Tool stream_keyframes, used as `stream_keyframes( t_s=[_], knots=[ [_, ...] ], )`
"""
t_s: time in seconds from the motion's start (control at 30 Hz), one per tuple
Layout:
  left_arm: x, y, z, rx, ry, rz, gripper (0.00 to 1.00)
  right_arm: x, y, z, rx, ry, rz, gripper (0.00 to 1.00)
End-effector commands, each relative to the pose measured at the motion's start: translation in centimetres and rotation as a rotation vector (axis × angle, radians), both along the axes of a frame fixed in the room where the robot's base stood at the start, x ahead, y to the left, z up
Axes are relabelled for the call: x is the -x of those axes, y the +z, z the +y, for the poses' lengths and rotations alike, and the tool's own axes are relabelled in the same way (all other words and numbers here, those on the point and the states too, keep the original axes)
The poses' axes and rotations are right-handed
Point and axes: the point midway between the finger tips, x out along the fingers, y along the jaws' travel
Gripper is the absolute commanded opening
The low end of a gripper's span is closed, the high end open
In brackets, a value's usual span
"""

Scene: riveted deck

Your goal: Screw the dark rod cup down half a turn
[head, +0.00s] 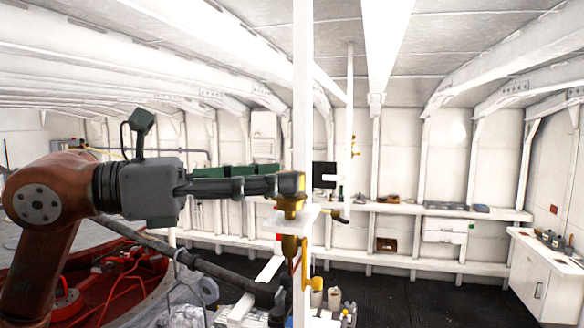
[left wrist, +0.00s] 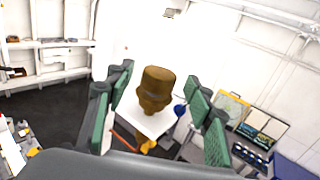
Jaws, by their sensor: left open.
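The rod cup, dark brassy brown (head: 291,186), stands upright on a white bracket plate (head: 280,221) beside a white post in the head view. It also shows in the left wrist view (left wrist: 157,88), its wide round top above a narrower neck. My left gripper (head: 272,182) reaches in level from the left, its tips at the cup's height. In the left wrist view the green-padded fingers (left wrist: 160,80) are spread, one on each side of the cup, with gaps to it. Brass parts (head: 290,246) hang below the plate. My right gripper is not in view.
The white post (head: 303,120) rises close to the cup. A dark slanting rod (head: 200,262) runs below my left arm. A red round-rimmed structure (head: 110,285) is at lower left. Shelves (head: 440,211) line the far wall, and dark floor (head: 400,300) lies open at right.

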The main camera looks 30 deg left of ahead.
Motion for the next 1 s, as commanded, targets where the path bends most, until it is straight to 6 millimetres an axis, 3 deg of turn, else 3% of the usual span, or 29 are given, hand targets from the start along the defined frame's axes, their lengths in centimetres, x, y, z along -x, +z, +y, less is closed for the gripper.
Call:
stream_keyframes(
  t_s=[0.2,0.57,1.0],
  knots=[
    [-1.9,0.1,-1.7,0.001,-0.004,0.001,0.49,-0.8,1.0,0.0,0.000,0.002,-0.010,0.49],
    [-2.3,0.0,-2.0,0.001,-0.005,0.001,0.48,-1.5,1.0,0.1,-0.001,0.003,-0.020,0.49],
    [-2.3,0.0,-2.0,0.001,-0.004,0.001,0.18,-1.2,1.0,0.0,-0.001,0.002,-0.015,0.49]
  ],
)
